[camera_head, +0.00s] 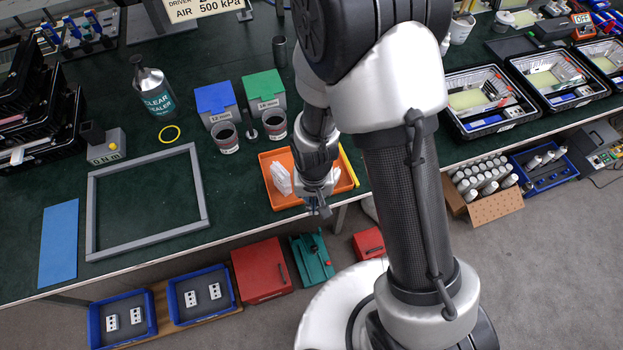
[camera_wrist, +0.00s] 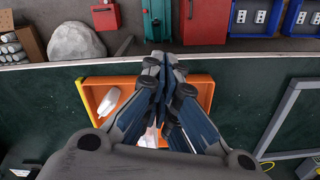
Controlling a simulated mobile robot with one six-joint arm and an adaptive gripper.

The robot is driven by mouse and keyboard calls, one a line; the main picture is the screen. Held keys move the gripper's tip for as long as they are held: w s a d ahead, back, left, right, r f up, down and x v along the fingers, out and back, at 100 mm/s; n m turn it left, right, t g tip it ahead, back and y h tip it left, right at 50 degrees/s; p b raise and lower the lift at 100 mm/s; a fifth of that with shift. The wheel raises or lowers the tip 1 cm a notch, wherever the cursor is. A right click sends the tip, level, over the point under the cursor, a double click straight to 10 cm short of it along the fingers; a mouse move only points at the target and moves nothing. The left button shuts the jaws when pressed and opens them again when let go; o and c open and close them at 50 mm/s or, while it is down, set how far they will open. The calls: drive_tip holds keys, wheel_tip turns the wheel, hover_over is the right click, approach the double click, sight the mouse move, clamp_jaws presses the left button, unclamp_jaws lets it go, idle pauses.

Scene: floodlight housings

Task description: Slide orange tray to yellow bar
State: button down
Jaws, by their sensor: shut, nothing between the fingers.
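The orange tray (camera_head: 286,201) lies on the green bench top at the front edge, with a clear plastic item (camera_head: 281,178) inside it. The tray also shows in the wrist view (camera_wrist: 203,80). The yellow bar (camera_head: 349,166) runs along the tray's right side in the head view; it looks very close to the tray, but my arm partly hides that side and I cannot tell if they touch. In the wrist view the bar (camera_wrist: 84,103) is at the tray's left. My gripper (camera_head: 320,208) is shut and empty, over the tray's front rim. It also shows in the wrist view (camera_wrist: 155,62).
Two dark cups (camera_head: 225,138) and blue (camera_head: 215,101) and green (camera_head: 264,90) boxes stand behind the tray. A grey frame (camera_head: 148,246) lies to the left. Black trays (camera_head: 489,101) stand to the right. The bench's front edge is close to the tray.

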drive_tip(key=w+f+b, duration=0.3)
drive_tip(key=w+f, duration=0.1)
drive_tip(key=f, duration=0.6)
drive_tip(key=shift+f+b, duration=0.2)
drive_tip(key=shift+b, duration=0.2)
drive_tip(key=shift+w, duration=1.05)
drive_tip(key=shift+s, duration=0.1)
